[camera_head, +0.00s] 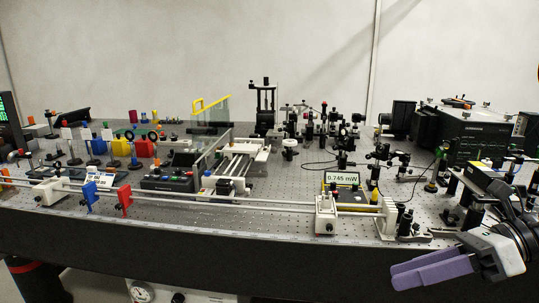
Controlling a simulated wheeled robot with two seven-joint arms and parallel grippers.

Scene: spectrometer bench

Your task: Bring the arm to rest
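My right gripper (394,277) has purple fingers and a grey-white body, and it shows at the lower right. It is in front of the bench's near edge, apart from the things on the bench. Its two fingers lie close together with no clear gap, and nothing shows between them. My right arm runs off the right edge of the view. My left arm and gripper are not in view.
The perforated optical bench (280,222) is crowded with instruments. A long rail with a white carriage (326,214) runs along its front. A power display (342,178) reads 0.745 mW. A black instrument box (470,135) stands at the right. The space before the bench's front edge looks free.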

